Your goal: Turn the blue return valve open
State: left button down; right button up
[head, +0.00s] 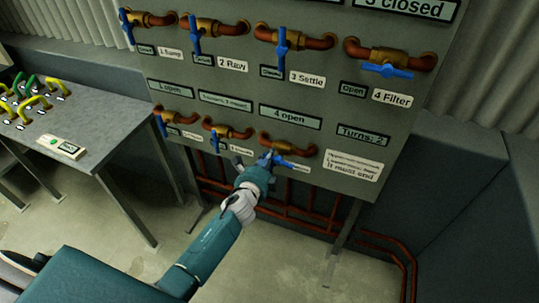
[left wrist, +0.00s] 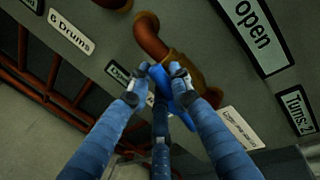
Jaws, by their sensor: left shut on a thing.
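A blue valve handle (head: 291,163) sits on a brass valve with a copper pipe at the right end of the panel's lower row. It lies close to crosswise, sloping down to the right. My left gripper (head: 267,160) is at its left part. The name plate by this valve is not legible. My right gripper is not in view.
Other blue-handled valves fill the grey panel; the Filter handle (head: 387,70) lies crosswise by an "Open" tag. A "Turns: 2" plate (head: 361,135) is at right. A table (head: 105,125) with yellow and green handles stands left. Red pipes (head: 325,205) run below.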

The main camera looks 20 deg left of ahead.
pick_arm(q)
jog(key=shift+f+n+h, duration=0.35)
jog(key=shift+n+h, duration=0.25)
jog(key=shift+n, duration=0.4)
jog(key=shift+f, duration=0.1)
jog(key=c, duration=1.6)
grip_release()
jog(key=shift+s, duration=0.2)
jog(key=v, duration=1.1)
jog(key=shift+s+r, duration=0.25)
jog(key=shift+f, duration=0.15)
